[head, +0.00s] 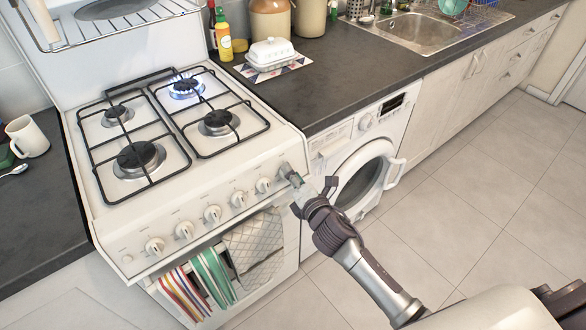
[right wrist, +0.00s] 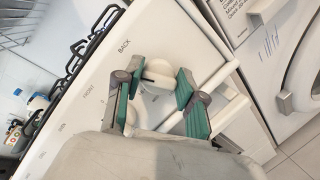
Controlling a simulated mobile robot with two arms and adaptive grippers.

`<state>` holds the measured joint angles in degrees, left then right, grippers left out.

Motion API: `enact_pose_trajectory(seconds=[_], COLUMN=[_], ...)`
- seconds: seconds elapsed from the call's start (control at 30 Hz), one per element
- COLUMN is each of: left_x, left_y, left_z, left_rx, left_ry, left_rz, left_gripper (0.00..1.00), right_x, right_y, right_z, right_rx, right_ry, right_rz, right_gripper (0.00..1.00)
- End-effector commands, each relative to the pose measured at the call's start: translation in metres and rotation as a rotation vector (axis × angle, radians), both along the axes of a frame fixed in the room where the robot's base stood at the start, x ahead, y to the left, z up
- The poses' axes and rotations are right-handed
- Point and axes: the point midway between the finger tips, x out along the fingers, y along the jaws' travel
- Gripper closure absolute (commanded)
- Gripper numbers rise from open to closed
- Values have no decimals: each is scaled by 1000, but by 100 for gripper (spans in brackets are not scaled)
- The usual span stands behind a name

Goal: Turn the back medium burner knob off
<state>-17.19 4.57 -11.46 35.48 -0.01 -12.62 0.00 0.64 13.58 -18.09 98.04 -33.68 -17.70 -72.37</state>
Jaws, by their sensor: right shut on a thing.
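The white stove (head: 185,215) has a row of several white knobs along its front panel. The back right burner (head: 185,86) shows a lit blue flame. My right gripper (head: 296,181) is at the right end of the knob row. In the right wrist view, my right gripper (right wrist: 160,85) has its green-padded fingers on both sides of a white knob (right wrist: 159,73), shut on it, beside the printed word BACK. The fingers partly hide this knob in the head view. My left gripper is not in view.
A washer (head: 370,150) with its round door ajar stands right of the stove under the dark counter (head: 340,75). Striped towels (head: 210,275) hang on the oven front. A butter dish (head: 271,52) and bottle (head: 223,38) stand behind. The floor at right is clear.

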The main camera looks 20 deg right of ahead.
Motion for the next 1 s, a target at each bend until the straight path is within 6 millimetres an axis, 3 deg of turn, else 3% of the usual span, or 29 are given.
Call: enact_pose_trajectory(seconds=[0.03, 0.4, 1.0], left_x=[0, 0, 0], left_y=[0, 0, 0], left_z=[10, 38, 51], left_rx=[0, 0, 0], left_ry=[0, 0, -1], left_rz=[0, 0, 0], left_gripper=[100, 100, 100], right_x=[0, 0, 1], right_y=[0, -1, -1], right_z=[5, 4, 0], right_rx=[40, 301, 443], right_ry=[15, 108, 160], right_rz=[-13, -88, -127], right_gripper=[96, 96, 96])
